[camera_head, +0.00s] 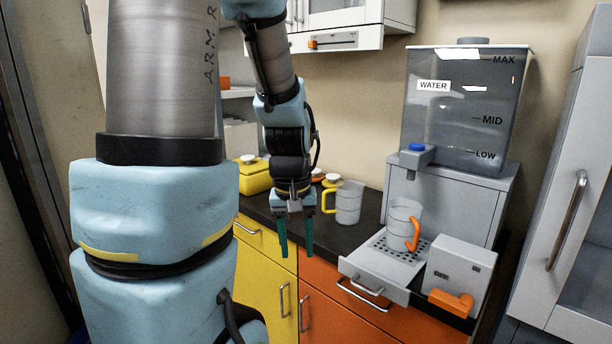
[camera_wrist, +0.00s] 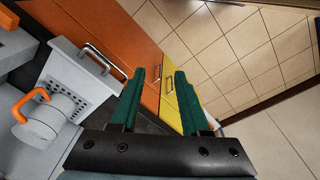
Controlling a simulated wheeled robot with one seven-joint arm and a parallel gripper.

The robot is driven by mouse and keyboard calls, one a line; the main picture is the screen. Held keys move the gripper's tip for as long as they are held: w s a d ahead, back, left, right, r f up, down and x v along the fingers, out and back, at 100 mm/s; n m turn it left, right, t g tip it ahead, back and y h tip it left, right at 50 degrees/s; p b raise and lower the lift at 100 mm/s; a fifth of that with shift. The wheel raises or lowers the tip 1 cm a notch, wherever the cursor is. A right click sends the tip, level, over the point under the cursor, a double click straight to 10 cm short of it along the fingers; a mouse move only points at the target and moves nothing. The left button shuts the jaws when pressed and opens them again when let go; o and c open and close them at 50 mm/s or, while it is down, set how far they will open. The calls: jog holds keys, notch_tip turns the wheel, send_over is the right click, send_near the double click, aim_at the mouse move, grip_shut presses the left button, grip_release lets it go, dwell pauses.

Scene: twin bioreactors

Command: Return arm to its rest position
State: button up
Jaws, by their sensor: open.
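My gripper (camera_head: 296,236) hangs from my arm near the middle of the head view, with its green fingers pointing down. It is open, and nothing is between the fingers. It is in front of the orange and yellow cabinet fronts, near the dark counter's front edge. In the wrist view the two green fingers (camera_wrist: 160,98) stand apart, with cabinet fronts and the tiled floor beyond them. My large blue and grey arm links cover the left of the head view and hide part of the counter.
A clear mug with an orange handle (camera_head: 402,222) stands on the pulled-out drip tray (camera_head: 352,268) below the water tank (camera_head: 462,110). A clear mug with a yellow handle (camera_head: 348,203) stands on the counter (camera_head: 328,228), close right of my gripper. A yellow container (camera_head: 254,178) is behind. Tiled floor (camera_wrist: 245,50) is open.

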jog(key=shift+m+t, duration=0.4)
jog(key=shift+m, duration=0.2)
jog(key=a, duration=0.1)
jog(key=s+a, duration=0.1)
jog(key=a, duration=0.1)
jog(key=s+a, duration=0.1)
jog(key=a, duration=0.1)
jog(key=shift+f, duration=0.1)
